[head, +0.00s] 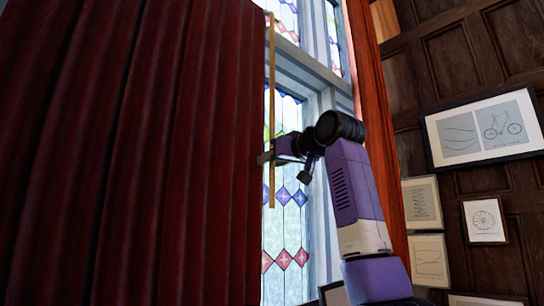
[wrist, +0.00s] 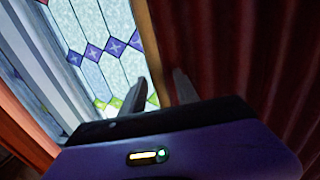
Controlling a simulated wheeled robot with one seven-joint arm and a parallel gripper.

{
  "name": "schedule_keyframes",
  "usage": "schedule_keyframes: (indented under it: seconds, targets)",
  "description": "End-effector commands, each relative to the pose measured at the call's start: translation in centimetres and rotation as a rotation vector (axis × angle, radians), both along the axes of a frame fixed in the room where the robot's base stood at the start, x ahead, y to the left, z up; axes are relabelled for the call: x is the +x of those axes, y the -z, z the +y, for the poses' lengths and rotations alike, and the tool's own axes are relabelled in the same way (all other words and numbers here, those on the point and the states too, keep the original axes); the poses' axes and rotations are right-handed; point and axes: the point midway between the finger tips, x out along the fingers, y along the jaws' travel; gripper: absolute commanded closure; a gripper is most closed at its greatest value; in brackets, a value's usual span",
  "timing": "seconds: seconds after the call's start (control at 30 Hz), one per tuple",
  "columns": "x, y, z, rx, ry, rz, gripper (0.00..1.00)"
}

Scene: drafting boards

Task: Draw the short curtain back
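The dark red curtain (head: 130,150) hangs in folds across the left of the head view, and it fills the right of the wrist view (wrist: 240,60). A thin yellow-brown rod (head: 271,90) hangs upright along the curtain's right edge. My gripper (head: 266,157) is at the lower part of this rod, beside the curtain edge. In the wrist view the rod (wrist: 150,40) runs down between the two fingers of my gripper (wrist: 160,84). The fingers stand apart, with some room beside the rod. Whether either finger touches it I cannot tell.
A leaded stained-glass window (head: 287,230) stands behind the rod. An orange-red curtain or post (head: 375,110) stands right of the window. Framed drawings (head: 485,128) hang on the dark panelled wall (head: 450,60) at right.

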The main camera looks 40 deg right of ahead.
Motion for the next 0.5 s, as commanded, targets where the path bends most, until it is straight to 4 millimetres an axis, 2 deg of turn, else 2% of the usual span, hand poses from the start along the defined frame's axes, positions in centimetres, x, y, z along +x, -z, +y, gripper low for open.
schedule_keyframes:
  seconds: [0.3, 0.5]
  targets:
    - [0.34, 0.06, -0.05, 0.0, 0.0, -0.001, 0.63]
    - [0.32, 0.05, -0.06, 0.0, 0.0, -0.001, 1.0]
